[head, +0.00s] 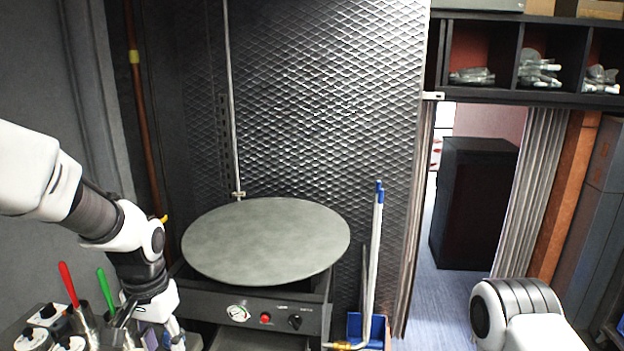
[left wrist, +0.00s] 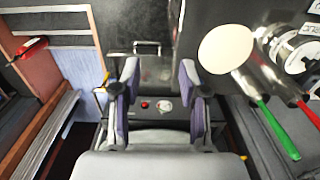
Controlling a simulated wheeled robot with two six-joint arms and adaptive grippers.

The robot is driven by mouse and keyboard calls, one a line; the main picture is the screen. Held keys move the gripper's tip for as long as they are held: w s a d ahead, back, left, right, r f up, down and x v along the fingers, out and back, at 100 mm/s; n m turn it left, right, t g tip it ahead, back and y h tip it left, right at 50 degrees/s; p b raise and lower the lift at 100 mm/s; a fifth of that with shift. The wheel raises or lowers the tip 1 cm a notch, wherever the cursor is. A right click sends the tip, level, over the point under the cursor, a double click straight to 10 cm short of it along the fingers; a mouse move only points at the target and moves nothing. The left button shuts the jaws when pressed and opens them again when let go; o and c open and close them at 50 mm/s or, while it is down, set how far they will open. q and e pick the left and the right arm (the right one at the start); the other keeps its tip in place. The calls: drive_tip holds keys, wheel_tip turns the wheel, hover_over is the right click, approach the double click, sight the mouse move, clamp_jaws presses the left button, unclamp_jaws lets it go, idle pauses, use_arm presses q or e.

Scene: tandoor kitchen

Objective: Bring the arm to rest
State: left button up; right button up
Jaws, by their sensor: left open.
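My left arm (head: 95,210) comes in from the left in the head view and bends down. Its gripper (head: 165,338) points downward at the bottom edge, left of the griddle stand, and is partly cut off. In the left wrist view the two fingers of the left gripper (left wrist: 160,92) stand apart with nothing between them. Part of my right arm (head: 530,312) shows at the lower right of the head view; its gripper is out of view.
A round griddle plate (head: 265,240) tops a stand with a control panel (head: 262,317). Utensils with a red handle (head: 68,284) and a green handle (head: 105,288) stand close to the left gripper. A blue-handled tool (head: 376,240) stands right of the griddle. A doorway opens farther right.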

use_arm(q)
drive_tip(key=s+f+g, duration=0.3)
drive_tip(key=s+f, duration=0.2)
drive_tip(key=f, duration=0.7)
drive_tip(key=s+f+n+g, duration=0.1)
drive_tip(key=s+f, duration=0.9)
drive_tip(key=s, duration=0.3)
drive_tip(key=s+f+g, duration=0.1)
drive_tip(key=s+f, duration=0.9)
drive_tip(key=s, duration=0.3)
drive_tip(key=w+t, duration=0.1)
drive_tip(key=w, duration=0.1)
drive_tip(key=w+t, duration=0.1)
drive_tip(key=t, duration=0.1)
drive_tip(key=w+n+t, duration=0.1)
drive_tip(key=w+t, duration=0.1)
drive_tip(key=shift+w+d+f, duration=0.1)
drive_tip(key=shift+w+f, duration=0.2)
drive_tip(key=shift+w, duration=0.05)
use_arm(e)
drive_tip(key=shift+w+a, duration=0.1)
drive_tip(key=shift+w, duration=0.2)
drive_tip(key=shift+s, duration=0.1)
use_arm(q)
drive_tip(key=shift+o, duration=0.4)
